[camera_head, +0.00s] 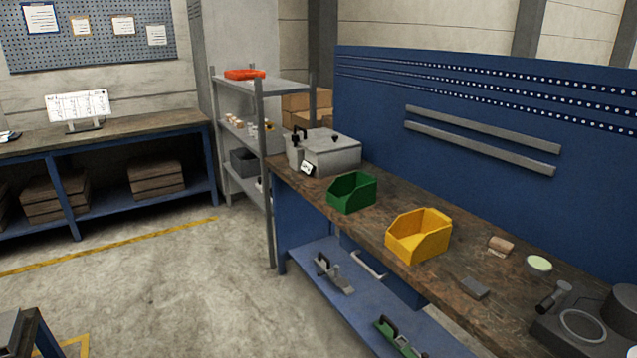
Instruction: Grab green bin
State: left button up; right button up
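The green bin (352,192) stands upright and open-topped on the wooden top of the workbench (375,228), near its left end. It sits just in front of a grey metal box. It looks empty, though its inside is only partly visible. Neither my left gripper nor my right gripper shows in the head view.
A yellow bin (419,236) stands right of the green one, with a gap between them. The grey metal box (328,153) is close behind the green bin. A grey shelf rack (263,180) stands at the bench's left end. Open concrete floor (190,290) lies left of the bench.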

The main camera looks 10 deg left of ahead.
aim_at(349, 193)
jog(key=i+j+u, duration=0.15)
jog(key=i+u, duration=1)
jog(key=i+z, duration=0.25)
jog(key=i, duration=0.35)
jog(key=i+j+z, duration=0.15)
jog(key=i+z, duration=0.15)
jog(key=i, duration=0.35)
jog(key=i+z, duration=0.5)
jog(key=i+j, duration=0.05)
